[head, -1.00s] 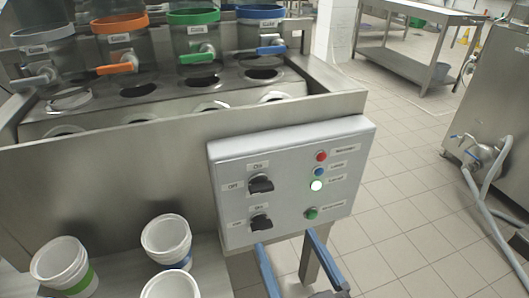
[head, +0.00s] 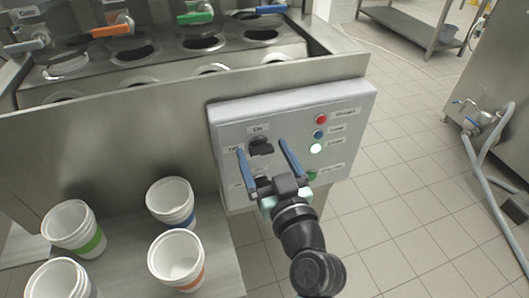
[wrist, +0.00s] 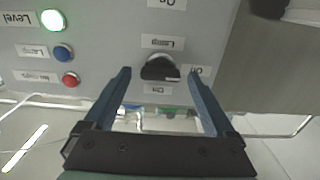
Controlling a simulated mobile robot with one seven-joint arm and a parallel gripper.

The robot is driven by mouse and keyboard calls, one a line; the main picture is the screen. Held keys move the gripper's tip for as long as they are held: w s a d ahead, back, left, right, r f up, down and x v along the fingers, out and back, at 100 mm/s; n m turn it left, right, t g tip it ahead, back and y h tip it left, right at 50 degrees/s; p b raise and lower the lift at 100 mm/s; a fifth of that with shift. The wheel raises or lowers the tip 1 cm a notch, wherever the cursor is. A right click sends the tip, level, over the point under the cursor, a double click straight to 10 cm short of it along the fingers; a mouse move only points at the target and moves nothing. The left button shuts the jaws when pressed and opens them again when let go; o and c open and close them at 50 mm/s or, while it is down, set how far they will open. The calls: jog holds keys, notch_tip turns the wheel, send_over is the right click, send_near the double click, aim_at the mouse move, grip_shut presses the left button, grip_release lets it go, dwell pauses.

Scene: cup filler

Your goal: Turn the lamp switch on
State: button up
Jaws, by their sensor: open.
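The lamp switch (head: 261,147) is a black rotary knob, the upper one on the grey control panel (head: 235,120). "On" is above it and "Off" to its left. In the wrist view the lamp switch (wrist: 160,67) shows upside down by its "Lamp" label; its exact setting is hard to tell. My gripper (head: 262,150) is open at the panel, one blue finger on each side of the knob. In the wrist view my gripper (wrist: 160,76) shows gaps between both fingers and the knob. The lower knob (head: 262,184) is mostly hidden behind my gripper.
A red light (head: 321,119), a blue light (head: 318,134) and a lit white light (head: 315,149) sit right of the switch. A green button (head: 311,175) is partly hidden. White cups (head: 178,258) stand lower left.

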jog(key=shift+w, duration=0.1)
jog(key=c, duration=1.4)
jog(key=shift+m, duration=0.3)
jog(key=m+p, duration=0.1)
jog(key=m, duration=0.3)
jog(key=shift+d, duration=0.1)
jog(key=m+p, duration=0.1)
jog(key=m, duration=0.4)
jog(key=shift+p, duration=0.35)
jog(key=m+p, duration=0.1)
jog(key=m, duration=0.3)
jog(key=shift+d+p, duration=0.1)
jog(key=shift+p, duration=0.25)
jog(key=shift+f+m+p, duration=0.2)
jog(key=shift+m+p, duration=0.55)
jog(key=shift+m, duration=1.35)
